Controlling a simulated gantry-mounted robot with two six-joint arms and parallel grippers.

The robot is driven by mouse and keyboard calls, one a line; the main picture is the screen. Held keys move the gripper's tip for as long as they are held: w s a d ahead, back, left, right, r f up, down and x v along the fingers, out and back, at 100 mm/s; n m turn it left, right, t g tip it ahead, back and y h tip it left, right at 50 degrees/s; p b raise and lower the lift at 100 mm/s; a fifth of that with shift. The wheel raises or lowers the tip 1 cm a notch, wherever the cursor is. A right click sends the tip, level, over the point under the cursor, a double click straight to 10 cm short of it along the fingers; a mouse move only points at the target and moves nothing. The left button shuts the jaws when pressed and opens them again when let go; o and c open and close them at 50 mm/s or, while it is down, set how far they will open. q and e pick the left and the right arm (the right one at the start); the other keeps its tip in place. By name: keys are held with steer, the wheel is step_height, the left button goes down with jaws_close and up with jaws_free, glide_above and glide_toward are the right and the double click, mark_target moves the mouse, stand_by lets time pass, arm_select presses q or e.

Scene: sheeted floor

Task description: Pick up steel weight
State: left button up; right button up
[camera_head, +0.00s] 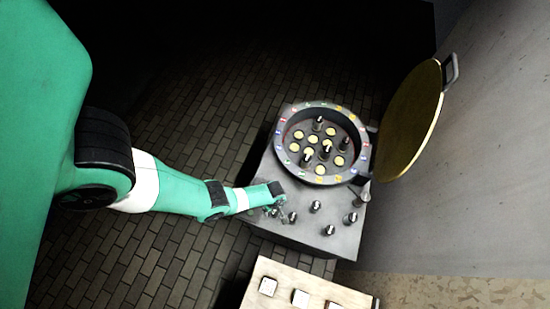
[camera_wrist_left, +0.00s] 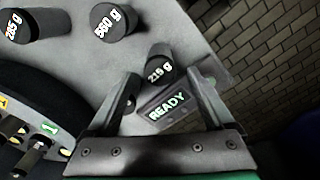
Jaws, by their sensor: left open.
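Several dark steel weights stand on the grey top of a machine, such as one (camera_head: 316,206) in the head view. The left wrist view shows three with white labels: 219 g (camera_wrist_left: 159,62), 560 g (camera_wrist_left: 113,22) and 265 g (camera_wrist_left: 36,26). My left gripper (camera_head: 281,205) is low over the near left part of the top. In the left wrist view the gripper (camera_wrist_left: 169,80) is open and empty, its fingers apart. The 219 g weight shows between and just past the fingertips; contact cannot be told. My right gripper is not in view.
A round drum (camera_head: 281,150) holds yellow discs and several more dark weights. Its large gold lid (camera_head: 411,120) stands open at the right. A green "READY" display (camera_wrist_left: 168,112) lies between the fingers. A pale table (camera_head: 272,269) with white square plates stands at the front.

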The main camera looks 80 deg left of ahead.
arm_select(q)
step_height(320, 180, down, 7)
steer(key=b, duration=0.5)
steer(key=shift+w+d+f+b, duration=0.1)
steer(key=shift+d+f+b, duration=0.05)
steer(key=shift+b, duration=0.25)
jaws_close()
